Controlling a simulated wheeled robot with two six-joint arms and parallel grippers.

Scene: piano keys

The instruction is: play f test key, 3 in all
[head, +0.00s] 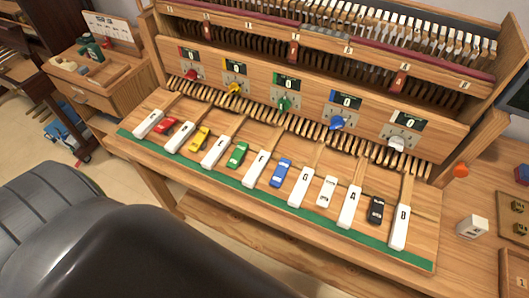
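A row of white test keys lies on the wooden keyboard bench. Neither of my grippers is in view.
Counter displays above the keys, such as the green one (289,85) and blue one (347,102), appear to read 0. Coloured knobs, such as the blue knob (337,123), sit below them. A white block (472,227) is at right.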

